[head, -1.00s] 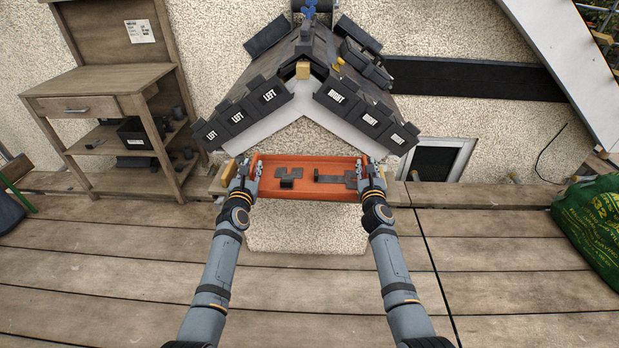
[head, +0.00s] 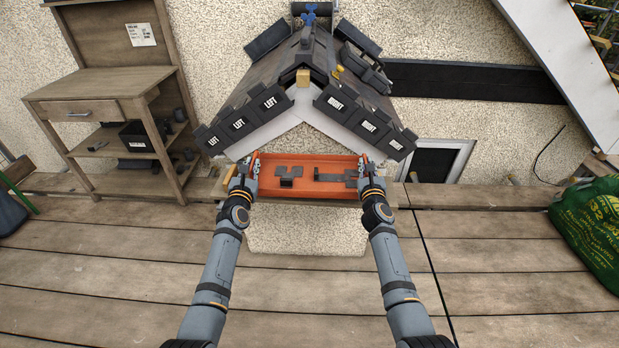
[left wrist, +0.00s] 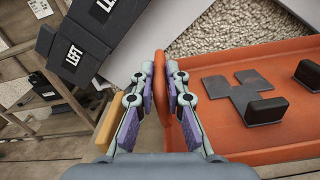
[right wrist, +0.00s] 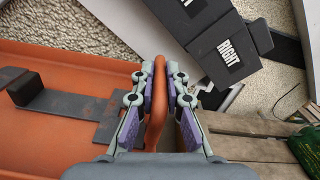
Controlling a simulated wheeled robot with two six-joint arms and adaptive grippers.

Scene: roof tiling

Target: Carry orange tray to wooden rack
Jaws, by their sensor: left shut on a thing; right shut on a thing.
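The orange tray (head: 308,188) is in the middle of the head view, below the small model roof. Two dark grey metal pieces lie in it, a left one (head: 286,172) and a right one (head: 330,178). My left gripper (head: 243,180) is shut on the tray's left end; the left wrist view shows its fingers (left wrist: 166,90) on both sides of the orange rim. My right gripper (head: 371,180) is shut on the tray's right end, with its fingers (right wrist: 158,92) around the rim. The wooden rack (head: 105,85) stands at the left against the wall, with a drawer and lower shelves.
A black bin (head: 138,135) sits on the rack's shelf. A green bag (head: 592,225) lies at the far right. The wooden deck (head: 310,290) in front is clear.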

